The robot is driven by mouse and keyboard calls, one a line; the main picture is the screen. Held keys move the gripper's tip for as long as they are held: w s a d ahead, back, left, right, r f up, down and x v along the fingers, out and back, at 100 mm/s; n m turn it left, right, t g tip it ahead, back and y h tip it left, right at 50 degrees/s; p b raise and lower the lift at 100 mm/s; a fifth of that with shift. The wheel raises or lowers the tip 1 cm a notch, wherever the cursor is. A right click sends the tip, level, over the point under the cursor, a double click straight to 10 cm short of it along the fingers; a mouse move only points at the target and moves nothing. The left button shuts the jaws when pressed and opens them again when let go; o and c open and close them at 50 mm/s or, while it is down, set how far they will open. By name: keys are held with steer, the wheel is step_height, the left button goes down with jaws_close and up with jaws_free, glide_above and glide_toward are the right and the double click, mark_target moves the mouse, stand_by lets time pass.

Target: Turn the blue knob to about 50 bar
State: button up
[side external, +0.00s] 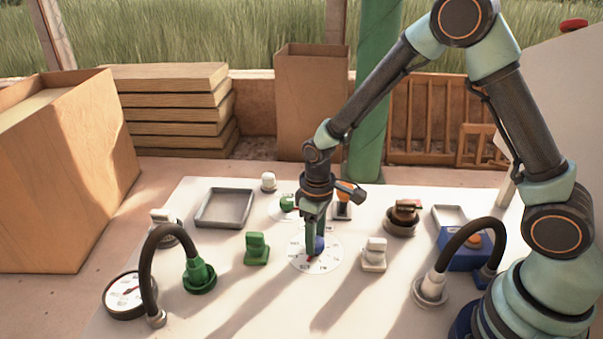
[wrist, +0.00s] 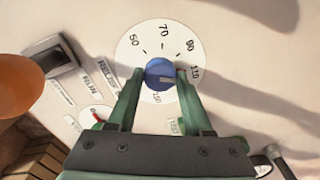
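The blue knob (wrist: 160,74) sits at the middle of a round white dial (wrist: 157,38) with numbers such as 50, 70, 90 and 110. My gripper (wrist: 161,73) has one green finger on each side of the knob, close against it. In the side external view, my gripper (side external: 315,240) is lowered over the dial (side external: 329,262), and a bit of the blue knob (side external: 319,243) shows beside the fingers. A small red mark shows by the right fingertip in the wrist view. I cannot tell the exact reading, as the fingers cover part of the scale.
A green switch (side external: 257,249) stands left of the dial and a white one (side external: 374,254) right of it. Hoses, a gauge (side external: 125,295), a grey tray (side external: 224,208) and a blue box with an orange button (side external: 473,241) are also on the panel.

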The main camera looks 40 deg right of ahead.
jaws_close()
steer(key=n, duration=1.2)
steer(key=shift+n, duration=0.3)
steer(key=n, duration=0.3)
steer(key=shift+n, duration=0.4)
steer(key=n, duration=0.3)
steer(key=shift+n, duration=0.3)
steer(key=n, duration=0.6)
steer(key=shift+n, duration=0.3)
